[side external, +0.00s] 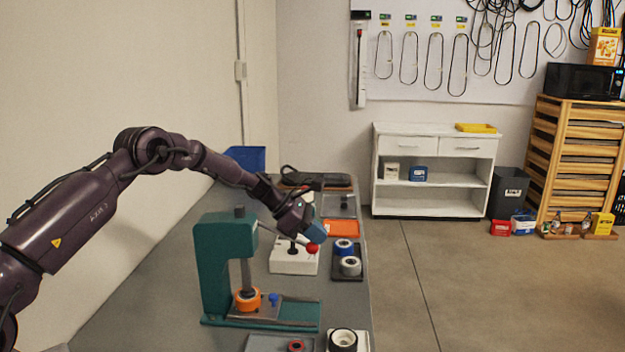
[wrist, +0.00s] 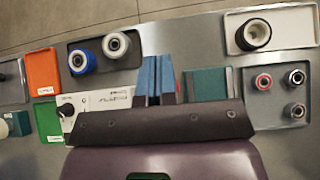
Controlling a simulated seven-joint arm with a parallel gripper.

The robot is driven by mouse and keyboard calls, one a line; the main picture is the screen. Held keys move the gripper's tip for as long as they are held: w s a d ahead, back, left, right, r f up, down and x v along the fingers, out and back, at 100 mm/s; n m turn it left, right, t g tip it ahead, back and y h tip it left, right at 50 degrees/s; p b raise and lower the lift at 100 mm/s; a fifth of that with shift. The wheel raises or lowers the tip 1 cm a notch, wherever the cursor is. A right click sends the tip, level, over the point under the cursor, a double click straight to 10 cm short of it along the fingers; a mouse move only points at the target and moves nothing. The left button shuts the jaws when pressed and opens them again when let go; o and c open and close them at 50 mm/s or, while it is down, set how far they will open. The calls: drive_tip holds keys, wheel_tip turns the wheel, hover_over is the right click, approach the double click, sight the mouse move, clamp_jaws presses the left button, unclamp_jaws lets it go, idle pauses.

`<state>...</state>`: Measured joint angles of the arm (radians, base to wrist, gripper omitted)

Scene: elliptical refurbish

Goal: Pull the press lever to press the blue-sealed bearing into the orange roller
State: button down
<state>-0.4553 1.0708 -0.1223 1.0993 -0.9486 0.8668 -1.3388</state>
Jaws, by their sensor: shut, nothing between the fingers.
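The green press (side external: 212,262) stands on the bench, and part of it shows in the wrist view (wrist: 207,84). Its grey ram (side external: 246,272) comes down over the orange roller (side external: 248,300) on the press base. The press lever (side external: 268,231) slopes from the press head towards a red ball knob (side external: 312,248). My gripper (side external: 316,234) is shut and empty, its blue fingertips close above the knob; I cannot tell whether they touch. The blue fingers also show in the wrist view (wrist: 157,78). A small blue piece (side external: 273,299) is right of the roller; I cannot tell whether it is the bearing.
A white box (side external: 283,265) stands behind the lever. A dark tray (side external: 347,276) holds a blue roller and a whitish roller. An orange tray (side external: 341,229) is farther back.

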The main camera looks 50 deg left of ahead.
drive_tip(key=shift+s+a+f, duration=0.1)
drive_tip(key=shift+s+f, duration=0.1)
drive_tip(key=shift+f, duration=0.3)
wheel_tip(320, 180, up, 7)
drive_tip(key=w+d, duration=0.1)
drive_tip(key=shift+w+d+f, duration=0.2)
drive_tip(key=shift+w+d, duration=0.05)
drive_tip(key=shift+w, duration=0.05)
drive_tip(key=shift+r, duration=0.15)
idle(0.4)
wheel_tip(320, 180, up, 4)
drive_tip(key=shift+s+a+r, duration=0.1)
drive_tip(key=shift+a+r, duration=0.05)
drive_tip(key=shift+r, duration=0.1)
idle(0.4)
